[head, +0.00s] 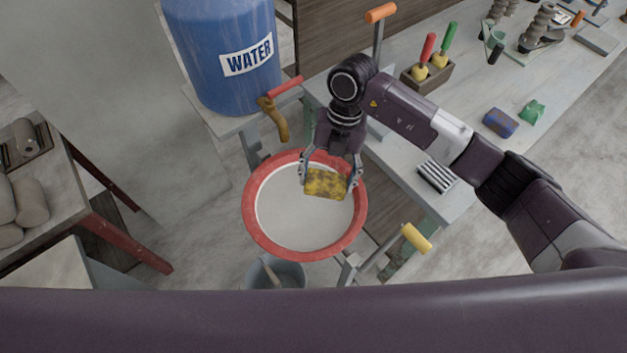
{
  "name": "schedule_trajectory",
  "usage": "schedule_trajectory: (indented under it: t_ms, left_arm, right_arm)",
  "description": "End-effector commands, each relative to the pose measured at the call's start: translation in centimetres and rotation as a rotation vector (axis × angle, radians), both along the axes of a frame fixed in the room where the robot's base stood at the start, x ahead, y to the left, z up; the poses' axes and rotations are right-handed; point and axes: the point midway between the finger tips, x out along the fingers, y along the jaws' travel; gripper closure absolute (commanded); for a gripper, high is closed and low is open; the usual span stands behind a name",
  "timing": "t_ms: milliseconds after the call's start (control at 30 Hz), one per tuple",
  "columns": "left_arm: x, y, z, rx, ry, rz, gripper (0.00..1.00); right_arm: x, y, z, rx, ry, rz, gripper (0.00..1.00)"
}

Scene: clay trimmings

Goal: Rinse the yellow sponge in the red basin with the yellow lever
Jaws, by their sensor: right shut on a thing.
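The yellow sponge (326,184), stained dark in places, is held between the fingers of my right gripper (328,178). The gripper points down and is shut on the sponge. The sponge appears over the red basin (254,229), toward its far right side; its exact height above the pale inside of the basin is hard to tell. The basin has a red rim. The yellow lever (416,238) stands at the basin's lower right on a metal rod. My left gripper is not in view.
A blue water barrel (226,60) with a red-handled tap (284,89) stands behind the basin. A grey bucket (276,272) sits in front. The workbench at right holds a tool box (427,76), a blue sponge (500,122) and a green one (532,112).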

Motion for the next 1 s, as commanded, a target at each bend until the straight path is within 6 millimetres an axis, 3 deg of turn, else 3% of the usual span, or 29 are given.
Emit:
schedule_trajectory:
  t_ms: [200, 433, 767, 1000]
  left_arm:
    - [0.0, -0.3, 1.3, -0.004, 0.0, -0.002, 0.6]
    - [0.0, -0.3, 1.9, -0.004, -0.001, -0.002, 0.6]
    - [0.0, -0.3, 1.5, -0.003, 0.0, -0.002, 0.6]
    - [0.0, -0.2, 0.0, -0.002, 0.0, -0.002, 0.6]
  right_arm:
    - [0.0, 1.5, -1.5, 0.023, 0.023, -0.41, 0.51]
    - [0.0, 2.8, -2.7, 0.046, 0.03, -0.704, 0.51]
    - [0.1, 3.1, -3.7, 0.053, 0.03, -0.804, 0.51]
    - [0.1, 3.1, -5.4, 0.053, 0.03, -0.802, 0.51]
